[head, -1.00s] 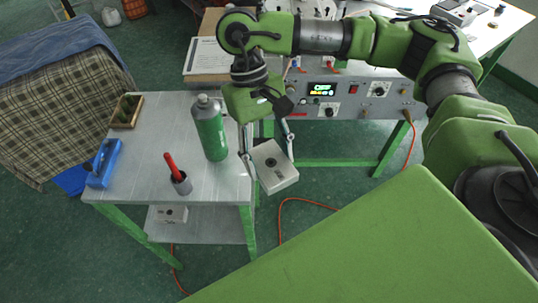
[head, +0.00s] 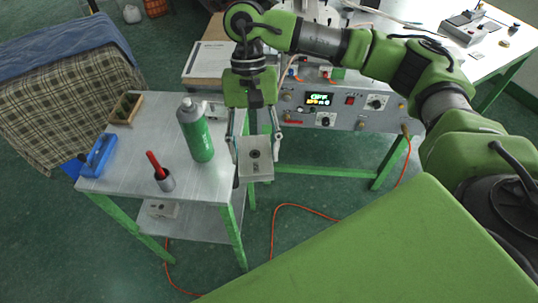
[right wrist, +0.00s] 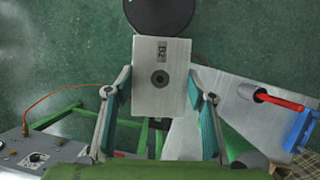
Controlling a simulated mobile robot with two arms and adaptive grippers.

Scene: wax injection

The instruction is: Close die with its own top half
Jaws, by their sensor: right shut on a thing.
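A silver-grey metal block (head: 255,160), a die half with a round dark hole, is held in the air by my right gripper (head: 255,148) beside the right edge of the metal cart. In the right wrist view, the block (right wrist: 161,92) shows its hole and a small dark marking, and the fingers of the right gripper (right wrist: 160,84) press on its two sides. Another pale block (head: 160,208) with a dark mark lies on the cart's lower shelf. Whether it belongs to the same die I cannot tell. My left gripper is not in view.
The cart top (head: 135,172) holds a green bottle (head: 197,135), a cup with a red-handled tool (head: 165,180), a blue holder (head: 97,158) and a wooden box (head: 126,107). A control panel (head: 345,108) stands behind. A white table (head: 490,60) is at right.

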